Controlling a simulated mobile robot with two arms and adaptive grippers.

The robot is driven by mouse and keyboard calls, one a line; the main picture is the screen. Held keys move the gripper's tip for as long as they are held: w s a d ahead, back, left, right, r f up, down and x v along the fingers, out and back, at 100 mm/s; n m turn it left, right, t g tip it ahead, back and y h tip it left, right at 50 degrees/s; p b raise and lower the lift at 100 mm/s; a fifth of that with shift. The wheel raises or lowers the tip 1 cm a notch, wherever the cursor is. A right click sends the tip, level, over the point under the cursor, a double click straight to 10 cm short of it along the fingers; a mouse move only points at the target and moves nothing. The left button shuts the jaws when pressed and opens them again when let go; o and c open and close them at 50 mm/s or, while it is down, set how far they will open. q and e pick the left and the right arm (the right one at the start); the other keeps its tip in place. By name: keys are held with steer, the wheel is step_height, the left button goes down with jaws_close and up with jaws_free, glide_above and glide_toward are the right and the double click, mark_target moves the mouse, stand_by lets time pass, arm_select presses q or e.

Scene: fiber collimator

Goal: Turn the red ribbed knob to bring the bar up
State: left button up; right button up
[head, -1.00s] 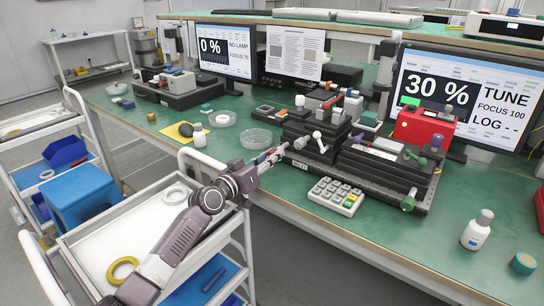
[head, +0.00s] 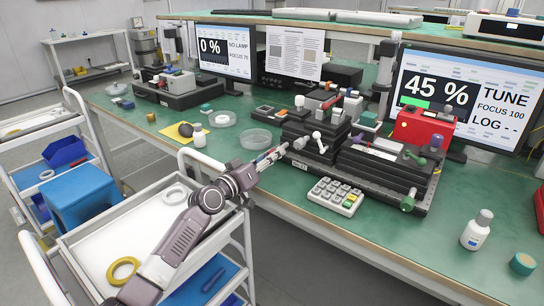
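The right monitor (head: 478,98) reads 45 %, TUNE, FOCUS 100 and LOG with dashes. A short green bar (head: 414,102) shows under the number, partly hidden by a red box. My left gripper (head: 281,151) reaches from the cart side to the left end of the black stage assembly (head: 318,150). Its fingertips are at a small grey knob-like part (head: 299,143). The fingers are too small to tell whether they are shut on it. I cannot clearly make out the red ribbed knob; the gripper may hide it. My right gripper is not in view.
A keypad (head: 335,196) lies in front of the stage. The red box (head: 424,129) stands behind it. A white bottle (head: 477,230) stands at the bench's right front. A glass dish (head: 255,138) lies left of the stage. A white cart (head: 115,238) stands below my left arm.

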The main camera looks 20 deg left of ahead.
arm_select(q)
steer(key=shift+o, duration=1)
steer(key=shift+s, duration=0.1)
steer(key=v, duration=1.1)
steer(key=shift+s+a, duration=0.15)
steer(key=shift+s, duration=0.25)
steer(key=shift+r, duration=0.1)
stand_by(0.6)
